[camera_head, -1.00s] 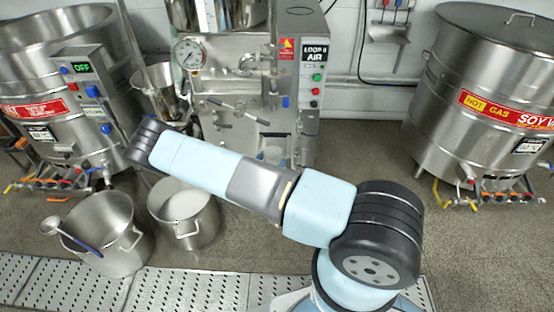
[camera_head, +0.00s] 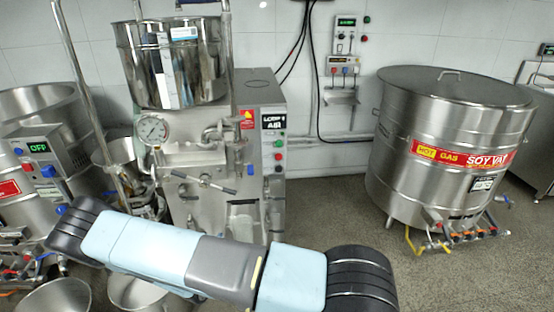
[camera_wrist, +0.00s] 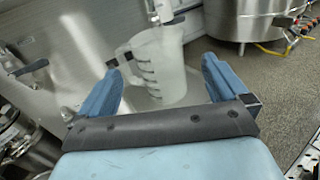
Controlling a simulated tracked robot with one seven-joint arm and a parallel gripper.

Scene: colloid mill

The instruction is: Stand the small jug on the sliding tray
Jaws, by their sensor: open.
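A translucent small jug (camera_wrist: 163,68) with dark graduation marks and a handle on its left shows in the wrist view. It looks upright, below a metal outlet pipe (camera_wrist: 163,12). My gripper (camera_wrist: 161,72) is open, with one blue finger towards each side of the jug in the picture. The jug is beyond the fingers, and I see no grip on it. What the jug rests on is unclear. In the head view my arm crosses the front of the mill (camera_head: 200,205), and my gripper is not seen there. I cannot make out the sliding tray in either view.
The soy vat (camera_head: 445,135) stands at the right, with gas pipes and valves at its foot. Another vat (camera_head: 20,210) stands at the left, and two pots show at the bottom left. Open floor (camera_head: 345,205) lies between mill and soy vat.

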